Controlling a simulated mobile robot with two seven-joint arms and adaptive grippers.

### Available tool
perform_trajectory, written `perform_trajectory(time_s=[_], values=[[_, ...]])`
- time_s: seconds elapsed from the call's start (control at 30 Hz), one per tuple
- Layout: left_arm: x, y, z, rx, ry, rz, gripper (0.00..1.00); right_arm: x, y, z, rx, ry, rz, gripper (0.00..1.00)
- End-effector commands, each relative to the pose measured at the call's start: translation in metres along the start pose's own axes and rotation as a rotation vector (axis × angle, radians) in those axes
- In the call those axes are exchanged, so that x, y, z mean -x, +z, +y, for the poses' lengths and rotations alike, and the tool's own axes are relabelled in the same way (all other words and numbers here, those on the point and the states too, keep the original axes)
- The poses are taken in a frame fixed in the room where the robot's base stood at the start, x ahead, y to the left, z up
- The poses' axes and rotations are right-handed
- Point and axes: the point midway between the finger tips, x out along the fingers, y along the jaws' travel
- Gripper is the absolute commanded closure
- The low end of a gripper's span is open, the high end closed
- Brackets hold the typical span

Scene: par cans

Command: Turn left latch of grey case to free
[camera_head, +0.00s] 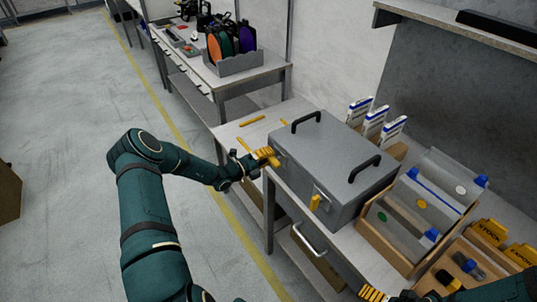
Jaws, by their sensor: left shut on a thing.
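The grey case (335,158) stands shut on the workbench (290,113), with two black handles on its lid. My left gripper (268,156) reaches in from the left. Its yellow fingers are shut at the left end of the case's front, on the left latch, which they hide. I cannot tell how far that latch is turned. The yellow right latch (315,202) shows on the case's front, nearer the camera. My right gripper (374,293) shows only in part at the bottom edge, low and right of the case. Its opening cannot be made out.
A wooden tray (408,266) with clear containers and blue-capped pieces stands right of the case. White-and-blue packs (376,118) stand behind it. Thin yellow sticks (252,120) lie on the bench's left end. A metal handle (308,239) juts below the bench front. Floor at left is open.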

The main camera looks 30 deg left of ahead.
Motion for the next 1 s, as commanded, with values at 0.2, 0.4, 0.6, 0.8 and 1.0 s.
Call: perform_trajectory(time_s=[0.2, 0.4, 0.6, 0.8, 1.0], values=[[-0.0011, -0.0008, 0.0024, 0.113, -0.002, 0.001, 1.0, 0.0005, 0.0, -0.0001, 0.0, 0.0, 0.0, 0.0], [-0.0011, -0.0013, 0.004, 0.167, -0.002, 0.002, 1.0, 0.0006, -0.0001, -0.0001, 0.0, 0.0, 0.0, 0.0], [-0.0011, -0.0015, 0.0044, 0.185, -0.002, 0.002, 1.0, 0.0006, -0.0001, -0.0001, 0.0, 0.0, 0.0, 0.0], [-0.0011, -0.0016, 0.0045, 0.185, -0.002, 0.002, 1.0, 0.0006, -0.0001, -0.0001, 0.0, 0.0, 0.0, 0.0], [-0.001, -0.0016, 0.0046, 0.185, -0.001, 0.002, 0.56, 0.0005, -0.0001, -0.0001, 0.0, 0.0, 0.0, 0.0]])
